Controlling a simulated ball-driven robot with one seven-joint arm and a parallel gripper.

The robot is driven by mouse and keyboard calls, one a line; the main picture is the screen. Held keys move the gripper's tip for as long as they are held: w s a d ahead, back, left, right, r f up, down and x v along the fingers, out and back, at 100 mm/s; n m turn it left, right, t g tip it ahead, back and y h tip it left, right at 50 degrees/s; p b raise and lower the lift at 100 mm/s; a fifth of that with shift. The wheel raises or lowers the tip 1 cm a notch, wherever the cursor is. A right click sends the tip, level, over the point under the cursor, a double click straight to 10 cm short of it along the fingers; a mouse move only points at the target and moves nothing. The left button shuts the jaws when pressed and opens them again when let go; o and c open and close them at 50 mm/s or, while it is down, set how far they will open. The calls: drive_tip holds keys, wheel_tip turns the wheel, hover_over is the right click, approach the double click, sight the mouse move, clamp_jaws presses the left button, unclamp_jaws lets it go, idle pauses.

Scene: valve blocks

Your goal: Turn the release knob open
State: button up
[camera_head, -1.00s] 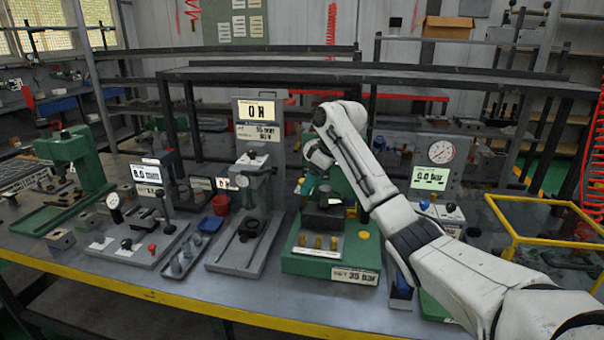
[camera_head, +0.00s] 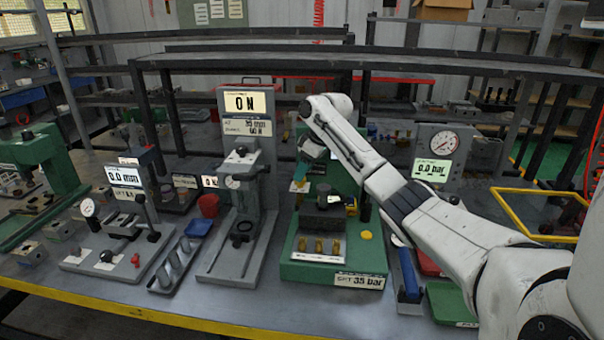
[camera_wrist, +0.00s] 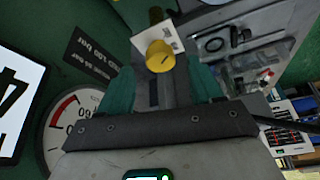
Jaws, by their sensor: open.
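A green press (camera_head: 335,258) stands on the bench with a dark block and brass pieces on its base and a "SET 35 bar" label. My gripper (camera_head: 300,180) is at the upper left of the press column, with teal fingers pointing down. In the wrist view my gripper (camera_wrist: 163,82) is open, its fingers apart. A yellow knob (camera_wrist: 160,57) with a white tag behind it shows between and just beyond the fingertips; it looks like the release knob. Contact cannot be told. A dial gauge (camera_wrist: 70,130) lies at the lower left there. The head view does not show the knob clearly at the gripper.
A grey test stand reading 0 N (camera_head: 246,103) is close to the left of my gripper. A gauge panel reading 0.0 bar (camera_head: 440,160) stands right, behind my arm. A yellow frame (camera_head: 540,238) is at the far right. The bench front strip is clear.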

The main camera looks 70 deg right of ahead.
drive_tip(key=shift+x, duration=1.35)
drive_tip(key=shift+c, duration=0.2)
drive_tip(key=c, duration=1)
